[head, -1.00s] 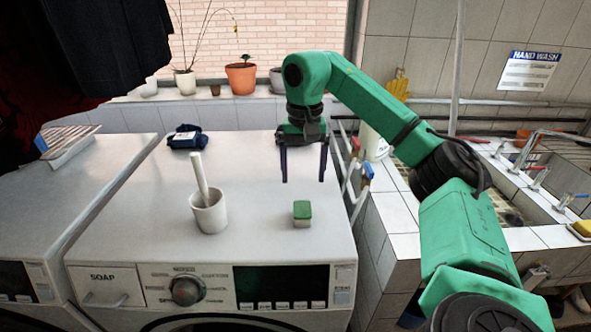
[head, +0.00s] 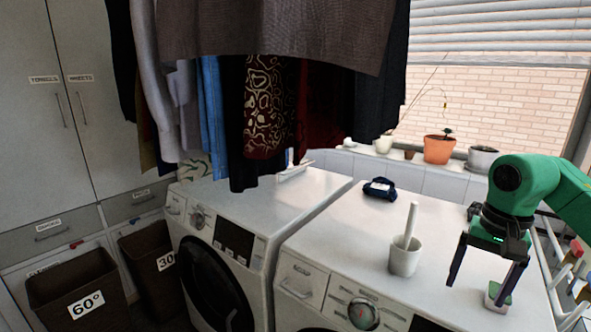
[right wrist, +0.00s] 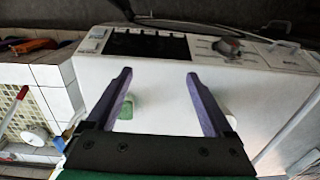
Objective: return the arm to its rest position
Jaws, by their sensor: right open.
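My right gripper (head: 478,293) is open and empty, fingers pointing down over the right part of the right washing machine's top (head: 440,225). A small block with a green top and pale base (head: 491,298) sits on that top, partly hidden by one finger. In the right wrist view the open fingers (right wrist: 158,74) show no object held, and the green block (right wrist: 127,108) appears beside the left finger. I cannot tell the height of the fingertips above the surface. My left gripper is not in view.
A dark blue folded cloth (head: 379,188) lies farther back. Clothes (head: 270,100) hang over the left washing machine (head: 232,205). Potted plants (head: 438,150) line the window sill. Laundry bins (head: 78,290) stand at lower left.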

